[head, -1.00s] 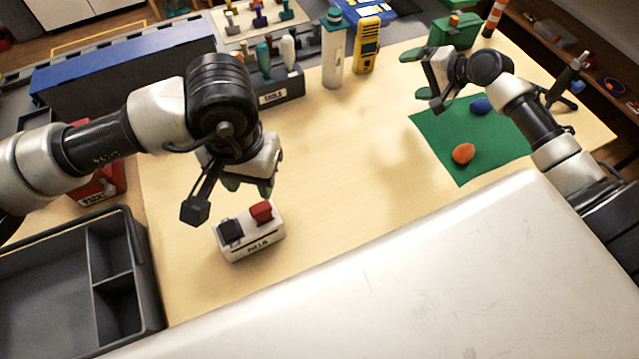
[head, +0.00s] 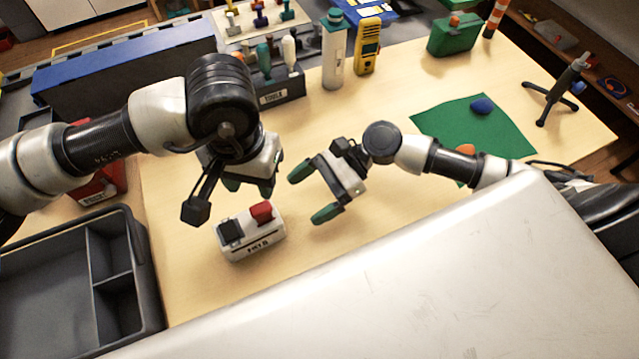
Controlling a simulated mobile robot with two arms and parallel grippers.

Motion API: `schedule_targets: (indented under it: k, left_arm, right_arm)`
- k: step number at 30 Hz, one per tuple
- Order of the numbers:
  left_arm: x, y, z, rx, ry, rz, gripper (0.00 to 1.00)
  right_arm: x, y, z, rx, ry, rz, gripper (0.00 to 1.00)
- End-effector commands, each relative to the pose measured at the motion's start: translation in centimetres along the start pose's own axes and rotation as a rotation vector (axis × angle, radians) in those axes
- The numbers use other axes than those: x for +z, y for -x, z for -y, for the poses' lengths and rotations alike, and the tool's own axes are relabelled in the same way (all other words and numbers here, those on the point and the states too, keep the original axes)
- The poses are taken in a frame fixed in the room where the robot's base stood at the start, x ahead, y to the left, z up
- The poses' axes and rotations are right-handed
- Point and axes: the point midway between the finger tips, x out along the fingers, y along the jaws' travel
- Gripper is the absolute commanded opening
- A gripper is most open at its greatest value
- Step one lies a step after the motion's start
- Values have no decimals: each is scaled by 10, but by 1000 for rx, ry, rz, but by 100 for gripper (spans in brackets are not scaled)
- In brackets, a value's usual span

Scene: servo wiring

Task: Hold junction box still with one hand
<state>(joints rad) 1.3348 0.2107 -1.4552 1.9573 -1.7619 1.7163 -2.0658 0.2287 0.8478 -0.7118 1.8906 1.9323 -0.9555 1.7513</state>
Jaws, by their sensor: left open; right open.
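The junction box (head: 252,241) is a small white block with a dark block and a red block on top and dark lettering on its front. It sits on the wooden table near the front left. My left gripper (head: 248,187) is above and just behind the box, pointing down; its green fingertips partly show and it is open, apart from the box. My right gripper (head: 308,194) is open and empty to the right of the box. Its green fingers point left toward the box with a gap between.
A grey divided tray (head: 138,290) stands at the left. A tool holder (head: 280,92), a white bottle (head: 334,55) and a yellow meter (head: 367,46) stand at the back. A green mat (head: 450,125) with blue and orange lumps lies right. A small black tripod (head: 552,95) stands beyond it.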

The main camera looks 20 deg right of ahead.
Motion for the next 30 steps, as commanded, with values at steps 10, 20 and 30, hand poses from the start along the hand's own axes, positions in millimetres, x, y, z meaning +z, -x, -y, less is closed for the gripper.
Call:
schedule_targets:
  k: [10, 20, 30]
  left_arm:
    - [0, 0, 0, 0, 0, 0, 43]
    - [0, 0, 0, 0, 0, 0, 43]
    - [0, 0, 0, 0, 0, 0, 43]
  right_arm:
    - [1, -63, 0, 0, 3, 1, 92]
    - [0, -86, 1, -2, 3, -1, 92]
    - [0, -86, 0, -2, 3, -2, 75]
